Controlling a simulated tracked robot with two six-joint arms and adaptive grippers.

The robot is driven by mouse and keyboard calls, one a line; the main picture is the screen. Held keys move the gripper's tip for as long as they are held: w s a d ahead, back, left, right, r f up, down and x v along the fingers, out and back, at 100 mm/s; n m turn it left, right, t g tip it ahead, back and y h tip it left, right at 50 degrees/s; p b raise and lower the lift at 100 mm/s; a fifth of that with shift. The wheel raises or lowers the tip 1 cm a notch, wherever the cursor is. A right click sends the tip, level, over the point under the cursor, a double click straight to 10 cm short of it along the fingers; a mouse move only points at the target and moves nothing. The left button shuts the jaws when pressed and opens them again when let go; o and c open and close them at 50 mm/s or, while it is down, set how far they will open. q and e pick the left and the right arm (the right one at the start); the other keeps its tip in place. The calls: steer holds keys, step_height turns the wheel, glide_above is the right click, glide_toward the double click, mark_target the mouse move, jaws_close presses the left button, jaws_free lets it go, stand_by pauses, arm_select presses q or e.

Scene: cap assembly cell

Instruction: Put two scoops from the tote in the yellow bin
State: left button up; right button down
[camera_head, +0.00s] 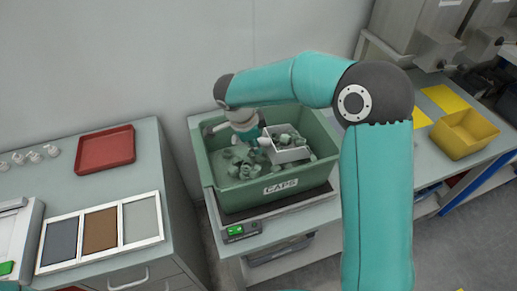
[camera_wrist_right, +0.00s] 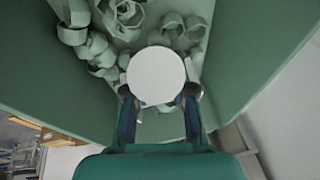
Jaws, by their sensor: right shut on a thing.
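The green tote (camera_head: 272,197) with a CAPS label stands in the middle of the head view, with loose green caps (camera_head: 240,166) inside. My right gripper (camera_head: 252,138) reaches down into the tote and is shut on the white scoop. The scoop (camera_head: 291,156) is box-shaped, is inside the tote and has several caps in it. In the right wrist view a round white end (camera_wrist_right: 156,75), seemingly of its handle, sits between the fingers (camera_wrist_right: 158,105). I cannot tell whether the scoop touches the caps below. The yellow bin (camera_head: 463,137) is on the right bench. My left gripper is not in view.
The tote stands on a dark scale with a green-lit display (camera_head: 243,231). On the left bench are a red tray (camera_head: 105,150), a three-panel frame (camera_head: 100,231) and small white parts (camera_head: 35,157). Yellow flat pieces (camera_head: 445,98) lie near the yellow bin.

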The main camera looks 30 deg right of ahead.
steer(key=a+r+h, duration=0.1)
steer(key=r, duration=0.1)
steer(key=r+h+p, duration=0.1)
steer(key=r, duration=0.1)
steer(key=a+r+p, duration=0.1)
steer(key=r, duration=0.1)
steer(key=shift+w+a+r+g+h, duration=0.2)
steer(key=shift+w+a+g+h, duration=0.1)
steer(key=shift+w+a+h, duration=0.1)
steer(key=p+v, duration=0.1)
steer(key=v, duration=0.1)
steer(key=p+v, duration=0.1)
steer(key=v, duration=0.1)
steer(key=p+v, duration=0.1)
steer(key=v, duration=0.1)
steer(key=shift+w+d+r, duration=0.1)
steer(key=shift+w+r, duration=0.05)
steer(key=shift+w, duration=0.25)
steer(key=shift+a+r+p, duration=0.35)
steer(key=shift+r, duration=0.1)
